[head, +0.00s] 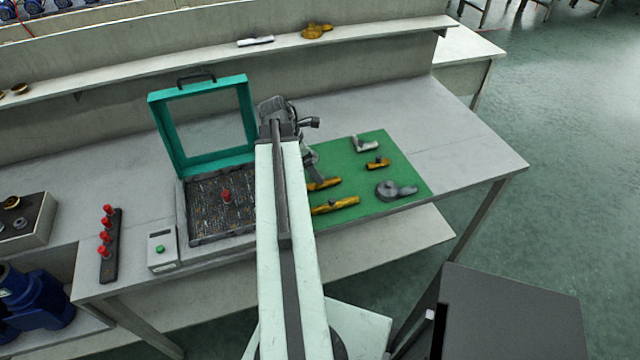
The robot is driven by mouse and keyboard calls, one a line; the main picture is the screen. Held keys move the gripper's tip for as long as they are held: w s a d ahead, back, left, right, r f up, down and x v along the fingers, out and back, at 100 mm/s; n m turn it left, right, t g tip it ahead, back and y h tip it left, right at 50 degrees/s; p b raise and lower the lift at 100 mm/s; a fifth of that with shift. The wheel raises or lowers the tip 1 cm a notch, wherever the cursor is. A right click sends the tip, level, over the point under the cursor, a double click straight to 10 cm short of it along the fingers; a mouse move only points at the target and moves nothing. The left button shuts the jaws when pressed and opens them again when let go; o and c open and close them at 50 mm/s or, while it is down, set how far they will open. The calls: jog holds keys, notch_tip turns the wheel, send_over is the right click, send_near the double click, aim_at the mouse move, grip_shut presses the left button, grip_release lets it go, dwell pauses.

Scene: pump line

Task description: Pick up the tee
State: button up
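A small brass fitting with a short dark stub on top, which looks like the tee (377,163), lies on the green mat (405,165) in the head view. A grey elbow-like fitting (364,144) lies just behind it, and a grey round-bodied fitting (394,190) in front. Two longer brass fittings lie to the left, one nearer the front edge (335,205) and one farther back (324,184). My gripper (315,171) points down over the mat's left side, left of the tee and apart from it. My arm partly hides it, and its opening cannot be made out.
An open teal-lidded case (160,125) stands left of my arm, with a red-knobbed part (226,196) inside. A grey box with a green button (161,250) and a rack of red-topped pieces (108,245) stand farther left. The table (465,150) is clear right of the mat.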

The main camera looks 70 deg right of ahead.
jog(key=b+x, duration=0.1)
jog(key=x, duration=0.1)
jog(key=b+x, duration=0.4)
jog(key=shift+d+f, duration=0.3)
jog(key=shift+d, duration=0.1)
jog(key=shift+r, duration=0.2)
jog(key=c, duration=1.7)
notch_tip(320, 180, up, 10)
jog(key=p, duration=1)
jog(key=shift+s, duration=0.1)
